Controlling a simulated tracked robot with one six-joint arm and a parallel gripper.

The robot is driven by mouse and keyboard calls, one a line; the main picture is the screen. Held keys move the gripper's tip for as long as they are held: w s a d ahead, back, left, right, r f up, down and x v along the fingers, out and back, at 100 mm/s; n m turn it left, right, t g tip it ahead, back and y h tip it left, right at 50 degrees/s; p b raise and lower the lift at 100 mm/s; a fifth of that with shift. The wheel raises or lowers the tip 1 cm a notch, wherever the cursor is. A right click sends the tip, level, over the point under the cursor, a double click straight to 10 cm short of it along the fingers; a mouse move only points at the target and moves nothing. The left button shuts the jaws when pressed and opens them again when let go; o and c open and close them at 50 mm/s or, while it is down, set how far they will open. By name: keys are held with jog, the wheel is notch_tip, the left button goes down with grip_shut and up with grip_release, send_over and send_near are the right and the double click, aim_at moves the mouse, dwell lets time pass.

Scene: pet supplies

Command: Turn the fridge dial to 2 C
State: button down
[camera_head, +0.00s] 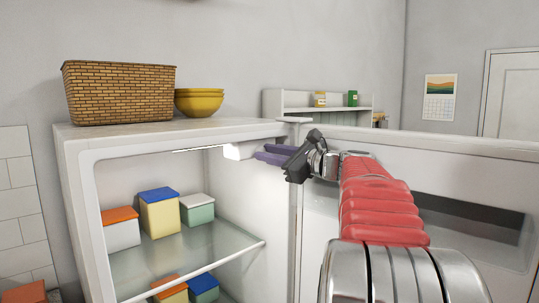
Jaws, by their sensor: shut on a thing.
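The open fridge (80,180) fills the left and middle of the head view. Inside it, high on the right wall, is a small white dial unit (233,152) beside a bright light. My gripper (258,153) reaches in from the right, and its purple fingers are shut on the dial at the tips. The dial's markings and its setting are too small and too hidden to read. My red-sleeved arm comes from the lower right, in front of the open fridge door.
Lidded boxes (158,215) stand on the glass shelf (215,255), with more below. A wicker basket (120,92) and yellow bowls (199,103) sit on the fridge top. The open door (460,160) stands to the right. The shelf's right side is clear.

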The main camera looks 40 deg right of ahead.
jog(key=c, duration=1.5)
grip_release()
jog(key=shift+s, duration=0.1)
jog(key=s, duration=0.4)
jog(key=s+d, duration=0.1)
jog(key=s, duration=0.8)
jog(key=shift+s+d+f, duration=0.15)
jog(key=shift+s+d, duration=0.1)
